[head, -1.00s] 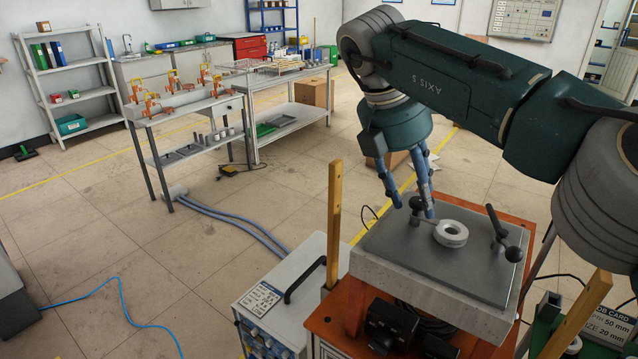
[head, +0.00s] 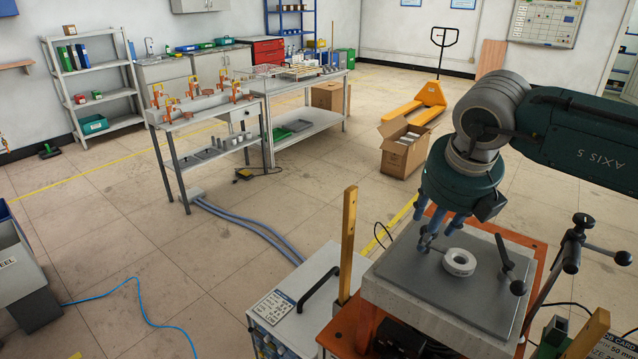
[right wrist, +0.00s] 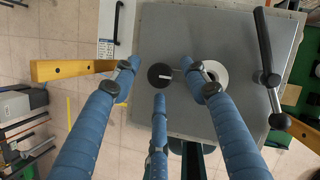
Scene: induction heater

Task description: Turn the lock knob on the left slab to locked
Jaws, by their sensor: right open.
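A grey slab (head: 440,285) lies on an orange-topped stand at the lower right of the head view. A round black knob (right wrist: 159,75) with a white pointer sits on the slab in the right wrist view. Its pointer lies nearly level, toward a white ring (right wrist: 213,75). My right gripper (right wrist: 163,76) has three blue fingers, spread open around the knob, with gaps visible between fingertips and knob. In the head view, my right gripper (head: 440,235) comes down over the slab beside the ring (head: 459,262), and its fingers largely hide the knob. My left gripper is not in view.
A black lever handle (right wrist: 266,60) stands right of the ring on the slab. A wooden post (head: 348,245) rises beside the slab's left, next to a grey cabinet (head: 310,300). A tripod-like handle (head: 572,250) stands to the right. Open floor lies left.

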